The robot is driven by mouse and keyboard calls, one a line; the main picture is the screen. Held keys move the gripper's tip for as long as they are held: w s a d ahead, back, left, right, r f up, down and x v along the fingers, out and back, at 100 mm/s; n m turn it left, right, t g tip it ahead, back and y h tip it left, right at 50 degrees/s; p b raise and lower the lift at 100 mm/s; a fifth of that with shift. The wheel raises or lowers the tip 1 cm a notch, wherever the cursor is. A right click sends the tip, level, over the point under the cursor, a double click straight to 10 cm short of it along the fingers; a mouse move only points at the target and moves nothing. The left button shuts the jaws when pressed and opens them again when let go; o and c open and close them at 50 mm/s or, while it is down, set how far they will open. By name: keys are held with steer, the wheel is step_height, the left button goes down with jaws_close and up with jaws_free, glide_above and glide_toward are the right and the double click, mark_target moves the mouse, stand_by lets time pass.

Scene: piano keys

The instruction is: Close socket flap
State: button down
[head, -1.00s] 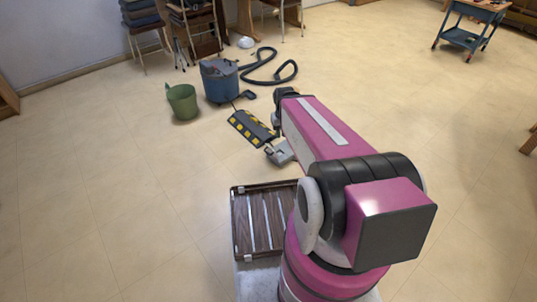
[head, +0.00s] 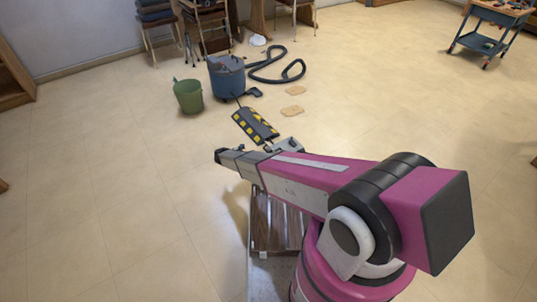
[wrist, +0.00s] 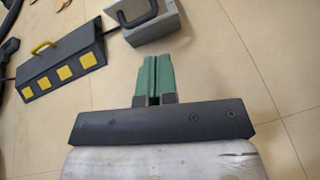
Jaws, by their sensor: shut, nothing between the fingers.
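A grey box (wrist: 145,20) with a black handle lies just beyond my fingertips in the wrist view. It also shows in the head view (head: 285,144), partly behind my arm. A dark board (wrist: 62,62) with yellow squares and a yellow handle lies to its left, joined by a dark cable; it also shows in the head view (head: 256,125). I cannot tell which part is the socket flap or how far open it is. My gripper (wrist: 153,58) has its green fingers pressed together, empty, and appears apart from the box and board.
A blue vacuum (head: 227,78) with a black hose (head: 280,70) stands behind the board, with a green bucket (head: 188,96) to its left. Flat tan pieces (head: 292,110) lie on the floor to the right. The floor at left is clear.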

steer(key=a+f+n+t, duration=0.2)
steer(key=a+f+n, duration=0.1)
steer(key=a+f, duration=0.15)
steer(key=x, duration=1.1)
steer(key=shift+w+d+r, duration=0.45)
steer(key=shift+d+r, duration=0.05)
steer(key=shift+d, duration=0.25)
steer(key=shift+w+d+r, duration=0.4)
steer(key=shift+d+r, duration=0.1)
steer(key=shift+d, duration=0.3)
steer(key=shift+r, duration=0.1)
steer(key=shift+w+d+r, duration=0.1)
steer(key=shift+d+r, duration=0.05)
